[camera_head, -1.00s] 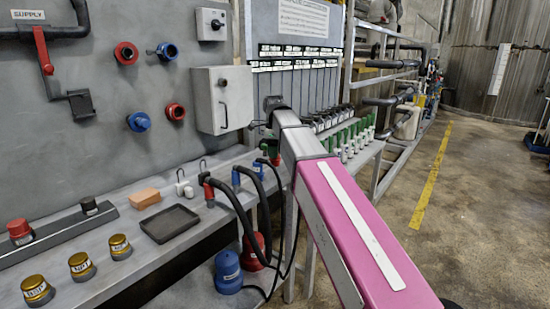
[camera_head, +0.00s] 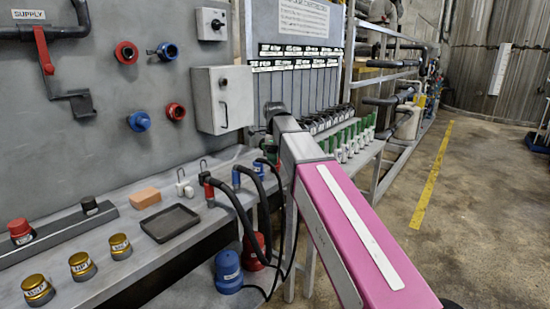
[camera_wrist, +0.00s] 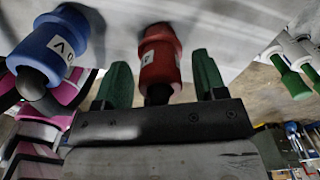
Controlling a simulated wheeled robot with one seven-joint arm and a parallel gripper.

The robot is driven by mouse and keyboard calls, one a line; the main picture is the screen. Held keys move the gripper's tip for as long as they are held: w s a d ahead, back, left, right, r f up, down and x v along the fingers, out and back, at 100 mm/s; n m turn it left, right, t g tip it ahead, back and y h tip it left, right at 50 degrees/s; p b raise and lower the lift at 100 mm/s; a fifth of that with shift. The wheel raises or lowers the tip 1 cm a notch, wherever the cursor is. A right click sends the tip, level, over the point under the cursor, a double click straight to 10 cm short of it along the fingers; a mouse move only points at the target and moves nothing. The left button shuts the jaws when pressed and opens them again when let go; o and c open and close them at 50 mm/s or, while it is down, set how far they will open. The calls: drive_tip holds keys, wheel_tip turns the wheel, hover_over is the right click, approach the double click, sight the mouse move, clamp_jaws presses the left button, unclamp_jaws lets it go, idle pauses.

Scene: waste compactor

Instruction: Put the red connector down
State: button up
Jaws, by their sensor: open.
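The red connector (camera_wrist: 160,58), with a white label, is between the two green fingers of my gripper (camera_wrist: 161,82) in the wrist view. The fingers stand apart, with a gap visible on each side of the connector. A dark hose end shows at its lower end, close to the gripper body. In the head view my gripper (camera_head: 271,150) is at the bench's far right end, and my arm hides most of it. I cannot clearly make out the connector there.
A blue connector (camera_wrist: 60,45) is close on the left in the wrist view. Other hose connectors, one red (camera_head: 209,190) and one blue (camera_head: 237,179), stand along the bench. A black tray (camera_head: 170,223) lies further left. Green-and-white bottles (camera_head: 350,142) stand to the right.

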wheel_tip(320, 180, up, 12)
drive_tip(key=shift+f, duration=0.1)
idle(0.4)
